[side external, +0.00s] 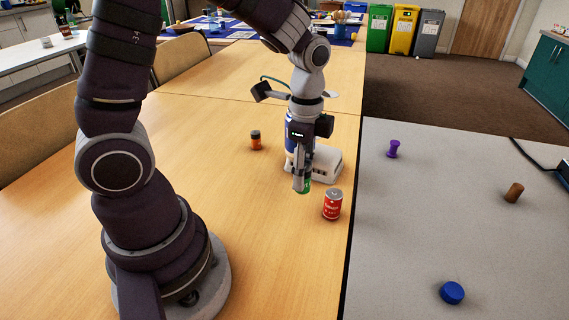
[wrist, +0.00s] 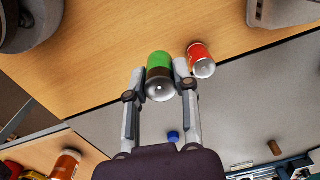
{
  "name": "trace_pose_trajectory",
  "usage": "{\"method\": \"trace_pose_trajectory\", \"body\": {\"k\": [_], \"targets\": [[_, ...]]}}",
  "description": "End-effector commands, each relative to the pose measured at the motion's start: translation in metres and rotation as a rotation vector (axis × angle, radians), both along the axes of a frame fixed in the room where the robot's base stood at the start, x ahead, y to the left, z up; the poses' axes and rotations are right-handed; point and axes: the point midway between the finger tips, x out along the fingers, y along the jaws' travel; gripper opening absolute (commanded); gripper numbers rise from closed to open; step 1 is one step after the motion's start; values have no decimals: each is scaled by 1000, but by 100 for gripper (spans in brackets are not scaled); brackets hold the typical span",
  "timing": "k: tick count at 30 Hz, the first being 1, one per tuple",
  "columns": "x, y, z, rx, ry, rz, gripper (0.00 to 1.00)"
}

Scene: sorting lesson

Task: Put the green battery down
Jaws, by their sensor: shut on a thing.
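The green battery (wrist: 160,64) is a cylinder with a green part, a dark band and a silver end. It sits between the two fingers of my gripper (side external: 302,187), which is shut on it. In the side external view only a sliver of green (side external: 308,184) shows beside the fingers. The battery is over the wooden table (side external: 230,215), near its right edge. I cannot tell whether it touches the table.
A red can (side external: 332,205) stands close right of my gripper. A white device (side external: 325,165) lies just behind. An orange-and-black cylinder (side external: 256,141) stands left. The grey table (side external: 430,215) holds a purple spool (side external: 393,149), brown cylinder (side external: 514,192) and blue cap (side external: 452,292). Wood left of my gripper is clear.

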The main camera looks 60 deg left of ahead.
Motion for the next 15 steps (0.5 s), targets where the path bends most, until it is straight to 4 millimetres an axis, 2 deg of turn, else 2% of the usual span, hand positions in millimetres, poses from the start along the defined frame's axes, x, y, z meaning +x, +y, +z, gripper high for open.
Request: {"method": "trace_pose_trajectory", "body": {"k": [1,3,7,10,12,15], "targets": [[0,27,-2,1,1,137,0],[-4,65,-4,0,1,331,0],[-25,125,-7,2,1,644,0],[-43,155,-9,3,1,812,0],[-53,168,-10,3,1,887,0],[-60,176,-17,3,5,940,0]]}}
